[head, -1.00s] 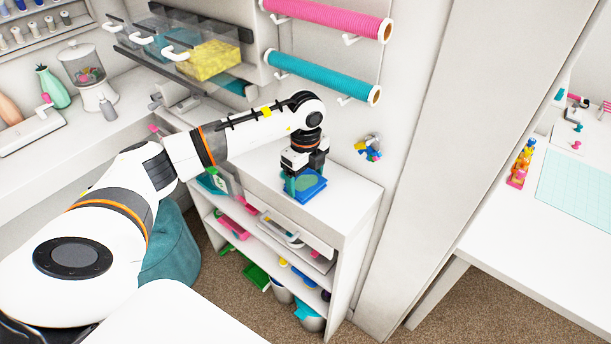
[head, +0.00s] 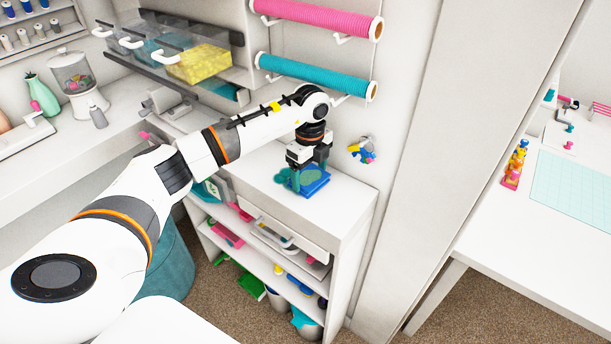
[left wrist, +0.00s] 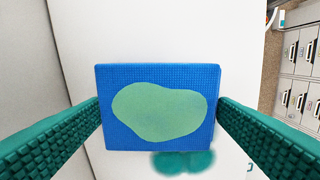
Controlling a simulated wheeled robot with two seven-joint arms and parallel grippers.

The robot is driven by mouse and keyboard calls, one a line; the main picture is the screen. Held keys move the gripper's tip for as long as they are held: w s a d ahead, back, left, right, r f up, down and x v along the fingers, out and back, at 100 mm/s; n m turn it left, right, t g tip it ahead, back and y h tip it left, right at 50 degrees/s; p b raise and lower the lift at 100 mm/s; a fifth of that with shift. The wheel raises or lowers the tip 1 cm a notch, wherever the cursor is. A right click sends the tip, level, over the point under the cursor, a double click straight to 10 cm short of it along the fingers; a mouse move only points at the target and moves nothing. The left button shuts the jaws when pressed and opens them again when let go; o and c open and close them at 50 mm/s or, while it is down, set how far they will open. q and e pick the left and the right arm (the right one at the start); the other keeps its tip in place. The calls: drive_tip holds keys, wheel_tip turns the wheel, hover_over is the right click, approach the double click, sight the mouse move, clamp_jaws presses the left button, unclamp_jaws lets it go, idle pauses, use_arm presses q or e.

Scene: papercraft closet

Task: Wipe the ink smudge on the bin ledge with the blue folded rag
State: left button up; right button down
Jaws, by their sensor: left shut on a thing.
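The blue folded rag (head: 317,186) is in my left gripper (head: 308,180), over the white bin ledge (head: 344,205). In the left wrist view the rag (left wrist: 108,82) lies flat between the two teal fingers of my left gripper (left wrist: 158,106), which are shut on its sides. A light green blob-shaped patch covers its middle. The dark teal ink smudge (left wrist: 185,162) shows on the ledge just past the rag's lower edge; any part under the rag is hidden. It also shows left of the rag in the head view (head: 282,177). My right gripper is out of view.
Ribbon rolls, pink (head: 318,18) and teal (head: 318,76), hang on the wall above. A small colourful cluster (head: 361,151) hangs on the wall behind the ledge. Shelves with craft items (head: 270,250) are below. The right part of the ledge is clear.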

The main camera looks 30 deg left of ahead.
sight(288, 180)
use_arm(q)
drive_tip(key=shift+s+a+f+p, duration=0.1)
drive_tip(key=shift+s+p, duration=0.65)
drive_tip(key=shift+s, duration=0.35)
drive_tip(key=shift+s+a, duration=0.1)
drive_tip(key=shift+s, duration=0.75)
drive_tip(key=shift+w, duration=0.4)
drive_tip(key=shift+w+b, duration=0.55)
drive_tip(key=shift+w, duration=1.15)
drive_tip(key=shift+s+a, duration=0.2)
drive_tip(key=shift+s, duration=0.1)
drive_tip(key=shift+s+a+p, duration=0.5)
drive_tip(key=shift+s+a, duration=0.35)
drive_tip(key=shift+s, duration=0.15)
drive_tip(key=shift+s+a, duration=0.55)
drive_tip(key=shift+s, duration=0.15)
drive_tip(key=shift+w, duration=0.1)
drive_tip(key=shift+w+a+b, duration=0.1)
drive_tip(key=shift+w+b, duration=0.35)
drive_tip(key=shift+w, duration=1.35)
drive_tip(key=shift+s+r+p, duration=0.2)
drive_tip(key=shift+s+p, duration=0.35)
drive_tip(key=shift+s, duration=0.4)
drive_tip(key=shift+s+f+p, duration=0.1)
drive_tip(key=shift+s+p, duration=0.2)
drive_tip(key=shift+s, duration=0.65)
